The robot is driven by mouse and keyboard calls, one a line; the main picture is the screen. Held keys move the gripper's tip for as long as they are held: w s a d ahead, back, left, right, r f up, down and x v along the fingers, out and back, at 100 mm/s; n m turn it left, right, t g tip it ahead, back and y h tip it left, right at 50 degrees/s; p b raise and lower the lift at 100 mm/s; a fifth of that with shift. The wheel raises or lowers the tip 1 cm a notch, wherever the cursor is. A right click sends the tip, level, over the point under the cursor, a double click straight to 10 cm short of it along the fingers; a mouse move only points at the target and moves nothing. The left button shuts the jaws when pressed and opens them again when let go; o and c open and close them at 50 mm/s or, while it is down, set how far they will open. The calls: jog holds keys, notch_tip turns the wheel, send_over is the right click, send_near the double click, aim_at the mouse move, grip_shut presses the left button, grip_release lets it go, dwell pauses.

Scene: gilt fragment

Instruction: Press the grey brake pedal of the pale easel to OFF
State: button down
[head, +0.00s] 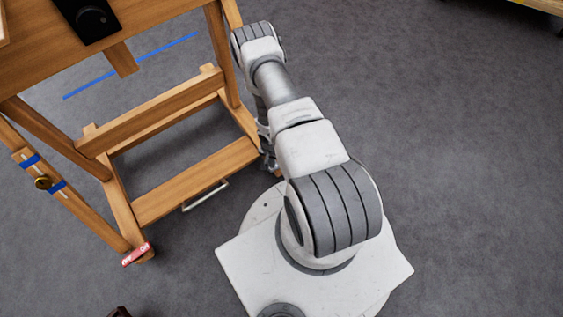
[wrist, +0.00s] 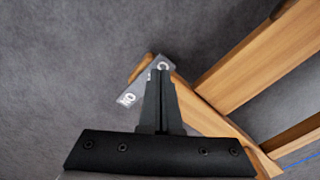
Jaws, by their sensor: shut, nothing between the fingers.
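The wooden easel (head: 180,185) stands at the left in the head view, and one leg (wrist: 215,120) shows in the wrist view. The grey brake pedal (wrist: 128,97) sits at the foot of that leg, with white "ON" on its left end and an "O" (wrist: 163,65) visible at its other end. My gripper (wrist: 161,76) is shut and empty. Its fingertips overlap the pedal's lettered right end in the picture, hiding part of it; I cannot tell whether they touch. In the head view my gripper (head: 268,160) is mostly hidden by my arm, beside the easel's right foot.
A red pedal (head: 136,254) marked with white letters is on the easel's left foot. A metal bar handle (head: 205,196) lies along the front crossbar. Blue tape (head: 130,66) marks the floor behind. Grey floor is clear to the right.

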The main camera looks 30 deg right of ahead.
jog(key=shift+f+b, duration=0.35)
jog(key=shift+f, duration=0.1)
notch_tip(320, 180, up, 7)
jog(key=p, duration=0.5)
dwell(0.4)
dwell(0.5)
